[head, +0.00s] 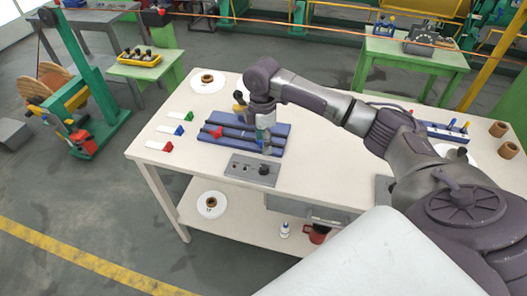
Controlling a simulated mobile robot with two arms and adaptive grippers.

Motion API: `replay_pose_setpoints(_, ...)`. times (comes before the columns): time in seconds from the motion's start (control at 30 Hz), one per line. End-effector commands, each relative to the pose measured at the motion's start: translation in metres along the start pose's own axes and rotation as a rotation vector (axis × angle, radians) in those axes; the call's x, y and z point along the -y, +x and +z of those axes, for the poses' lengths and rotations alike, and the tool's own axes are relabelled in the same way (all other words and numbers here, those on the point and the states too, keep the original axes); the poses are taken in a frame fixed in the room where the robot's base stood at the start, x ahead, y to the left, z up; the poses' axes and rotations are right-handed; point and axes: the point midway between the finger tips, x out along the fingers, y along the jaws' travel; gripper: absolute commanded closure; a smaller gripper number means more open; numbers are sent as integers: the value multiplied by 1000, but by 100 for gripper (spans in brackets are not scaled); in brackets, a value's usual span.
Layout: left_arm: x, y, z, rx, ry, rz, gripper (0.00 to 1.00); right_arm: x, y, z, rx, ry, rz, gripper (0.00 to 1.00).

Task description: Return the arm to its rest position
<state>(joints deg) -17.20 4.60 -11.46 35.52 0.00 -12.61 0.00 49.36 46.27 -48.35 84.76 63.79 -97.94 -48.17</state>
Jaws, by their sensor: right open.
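My right arm (388,130) comes in from the right and reaches over the white table (335,166). Its wrist is above the blue slotted block (219,132) and points down. My right gripper (264,139) is open, low over the right part of the block, just behind the grey plate (250,172). I see nothing held between its fingers, though they are small here. A red piece (216,132) sits on the block to the left of the gripper. My left gripper is not in view.
Cards with green, blue and red ends lie at the table's left. A white disc with a brown spool (207,79) is at the back left. Brown cylinders (499,129) stand at the right. A lower shelf holds another disc (211,205), a small bottle (284,230) and a red mug (318,234).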

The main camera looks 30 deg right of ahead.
Motion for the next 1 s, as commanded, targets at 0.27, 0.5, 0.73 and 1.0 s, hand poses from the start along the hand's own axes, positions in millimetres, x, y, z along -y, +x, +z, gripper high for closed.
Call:
replay_pose_setpoints(0.27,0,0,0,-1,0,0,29,0,-11,0,1,-1,0,45)
replay_pose_setpoints(0.5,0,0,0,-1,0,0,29,0,-11,0,0,-1,0,45)
replay_pose_setpoints(0.73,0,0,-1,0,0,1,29,3,-7,-3,-1,-4,-1,45)
replay_pose_setpoints(1.0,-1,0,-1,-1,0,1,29,77,68,-79,-66,19,27,45)
